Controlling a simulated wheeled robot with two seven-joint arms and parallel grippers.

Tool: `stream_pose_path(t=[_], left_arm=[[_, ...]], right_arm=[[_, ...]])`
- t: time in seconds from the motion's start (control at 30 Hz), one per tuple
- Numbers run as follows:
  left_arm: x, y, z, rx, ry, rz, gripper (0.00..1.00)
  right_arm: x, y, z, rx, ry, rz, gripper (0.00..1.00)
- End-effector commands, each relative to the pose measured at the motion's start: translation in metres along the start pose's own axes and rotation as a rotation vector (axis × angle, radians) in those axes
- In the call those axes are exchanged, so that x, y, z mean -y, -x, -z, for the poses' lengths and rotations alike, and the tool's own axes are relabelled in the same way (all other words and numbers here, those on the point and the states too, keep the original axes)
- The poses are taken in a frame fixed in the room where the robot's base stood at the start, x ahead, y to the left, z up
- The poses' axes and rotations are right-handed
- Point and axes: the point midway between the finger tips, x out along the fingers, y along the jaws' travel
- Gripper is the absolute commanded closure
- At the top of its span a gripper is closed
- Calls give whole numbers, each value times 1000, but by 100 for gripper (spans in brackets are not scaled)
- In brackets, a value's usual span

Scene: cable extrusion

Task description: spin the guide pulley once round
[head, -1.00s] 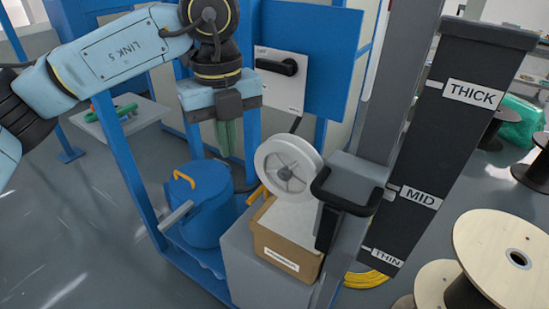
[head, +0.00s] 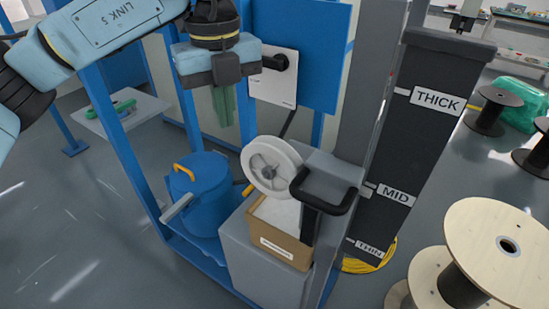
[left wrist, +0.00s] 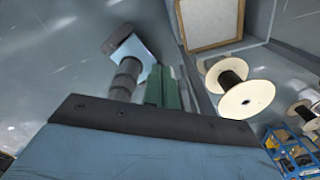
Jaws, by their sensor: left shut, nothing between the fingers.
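The guide pulley (head: 271,166) is a white wheel with a grey hub, mounted upright on the grey machine beside a black looped handle (head: 327,195). My left gripper (head: 224,108) hangs above and left of the pulley, clear of it. Its green fingers point down and are shut, with nothing between them. The fingers also show in the left wrist view (left wrist: 165,88), where I cannot make out the pulley. My right gripper is not in view.
A blue bin (head: 204,205) with a yellow handle stands left of the pulley. An open cardboard box (head: 278,245) sits below it. A dark column with labels (head: 418,145) and wooden spools (head: 497,245) stand right. A white switch panel (head: 274,88) is behind.

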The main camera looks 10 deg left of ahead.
Motion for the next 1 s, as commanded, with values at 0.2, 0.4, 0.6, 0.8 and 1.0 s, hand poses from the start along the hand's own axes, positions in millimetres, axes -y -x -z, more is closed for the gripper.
stream_pose_path(t=[0.2, 0.4, 0.6, 0.8, 1.0], left_arm=[[3, 1, 6, 0, -2, 0, 100], [15, 6, 26, 1, -3, 0, 100], [24, 9, 43, 1, -2, 0, 100], [26, 9, 46, 1, 1, 0, 100], [26, 9, 46, 0, 1, 0, 100]], right_arm=[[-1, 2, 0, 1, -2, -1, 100], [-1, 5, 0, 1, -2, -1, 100], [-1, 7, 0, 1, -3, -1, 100], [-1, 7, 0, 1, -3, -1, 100], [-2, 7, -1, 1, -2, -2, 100]])
